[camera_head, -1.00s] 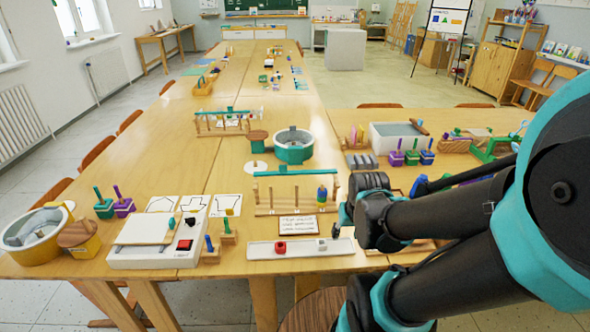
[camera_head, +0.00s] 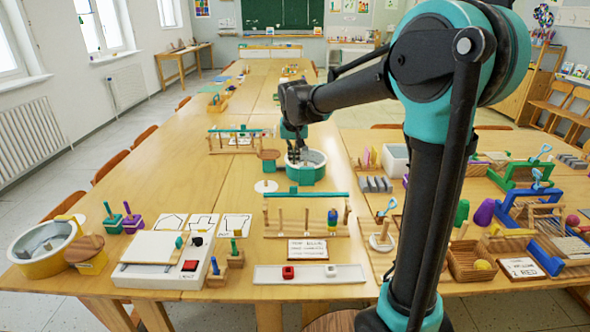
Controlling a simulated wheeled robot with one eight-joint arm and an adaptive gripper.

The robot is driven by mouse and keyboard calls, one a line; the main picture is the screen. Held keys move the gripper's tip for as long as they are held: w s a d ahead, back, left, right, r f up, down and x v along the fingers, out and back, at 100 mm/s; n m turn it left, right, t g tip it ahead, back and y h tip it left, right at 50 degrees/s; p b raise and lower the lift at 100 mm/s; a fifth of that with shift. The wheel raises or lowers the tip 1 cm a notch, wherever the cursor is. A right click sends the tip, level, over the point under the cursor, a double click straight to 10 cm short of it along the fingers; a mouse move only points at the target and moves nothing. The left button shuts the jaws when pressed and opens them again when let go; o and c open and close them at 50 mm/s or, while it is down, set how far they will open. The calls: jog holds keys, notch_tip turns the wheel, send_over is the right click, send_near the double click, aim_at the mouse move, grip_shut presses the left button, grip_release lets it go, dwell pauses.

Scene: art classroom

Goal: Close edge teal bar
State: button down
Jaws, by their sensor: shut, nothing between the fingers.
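A second teal bar (camera_head: 224,131) lies along the top of a rack farther back. My gripper (camera_head: 296,160) points down over the teal-rimmed round tub (camera_head: 306,178), beyond the near bar and apart from it. The fingers are dark, close together and hold nothing. Whether the fingertips touch the tub is hard to tell.
A light box (camera_head: 150,270), a sign card (camera_head: 307,249) and a white tray (camera_head: 320,274) line the table's near edge. A yellow tub (camera_head: 45,264) stands at left. Blue and green frames (camera_head: 525,172) crowd the right. The table's left middle is clear.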

notch_tip(320, 180, down, 9)
jog(key=s, duration=0.1)
jog(key=shift+r, duration=0.2)
dwell(0.5)
jog(key=s, duration=0.7)
jog(key=shift+s+f, duration=0.1)
dwell(0.3)
